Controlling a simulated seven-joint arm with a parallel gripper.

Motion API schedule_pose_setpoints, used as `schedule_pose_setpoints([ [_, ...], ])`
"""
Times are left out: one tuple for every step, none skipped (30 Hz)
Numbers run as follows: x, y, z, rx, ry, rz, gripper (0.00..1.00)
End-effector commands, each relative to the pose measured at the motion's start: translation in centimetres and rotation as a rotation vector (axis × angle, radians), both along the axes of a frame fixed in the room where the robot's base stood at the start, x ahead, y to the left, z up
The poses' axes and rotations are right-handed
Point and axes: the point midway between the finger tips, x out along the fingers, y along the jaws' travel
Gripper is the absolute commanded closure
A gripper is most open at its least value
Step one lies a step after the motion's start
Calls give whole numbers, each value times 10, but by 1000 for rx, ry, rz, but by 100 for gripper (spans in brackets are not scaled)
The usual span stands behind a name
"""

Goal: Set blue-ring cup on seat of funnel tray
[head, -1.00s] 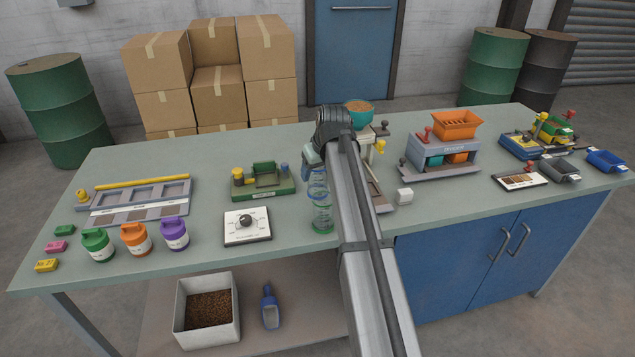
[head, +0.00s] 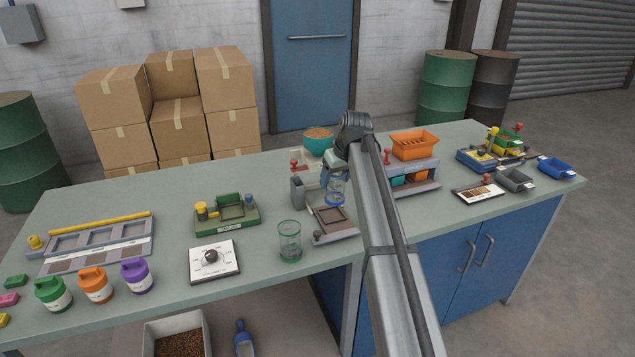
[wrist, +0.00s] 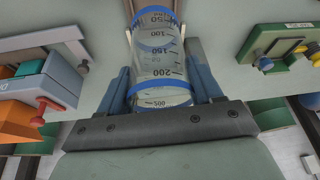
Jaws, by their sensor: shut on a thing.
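The blue-ring cup (head: 336,190) is clear, with blue bands and a printed scale; it shows large in the wrist view (wrist: 160,62). My gripper (head: 335,173) is shut on it, with a blue finger on each side in the wrist view. The cup looks upright and overlaps the back right of a low unit with a flat brown tray (head: 335,222). Its height above that unit is hard to judge. I cannot tell for certain which unit is the funnel tray, and no seat shows clearly. My arm hides part of the bench behind the gripper.
A clear green-ring cup (head: 290,242) stands left of the brown tray. A teal bowl of grain (head: 318,141) and a red knob (head: 295,163) are behind. A machine with an orange hopper (head: 414,146) stands right. A dial plate (head: 214,262) and green fixture (head: 227,214) are left.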

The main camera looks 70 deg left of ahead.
Motion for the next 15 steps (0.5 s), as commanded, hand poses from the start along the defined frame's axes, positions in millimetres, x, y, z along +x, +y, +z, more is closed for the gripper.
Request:
schedule_pose_setpoints([
  [-1, 9, 2, 5, 0, 24, 65],
  [-1, 11, 2, 7, -2, 39, 65],
  [-2, 12, 3, 11, -4, 57, 65],
  [-3, 12, 3, 13, -7, 69, 65],
  [-3, 11, 3, 15, -9, 79, 65],
  [-4, 11, 3, 17, -12, 92, 65],
  [-4, 11, 3, 18, -15, 98, 65],
  [-4, 11, 3, 18, -17, 105, 65],
  [-4, 11, 3, 19, -20, 112, 65],
  [-4, 11, 3, 19, -22, 116, 65],
  [-4, 11, 2, 19, -23, 119, 65],
  [-4, 11, 2, 19, -23, 121, 65],
  [-4, 11, 1, 20, -24, 122, 65],
  [-4, 11, 1, 20, -24, 123, 65],
  [-4, 11, 0, 20, -24, 123, 65],
])
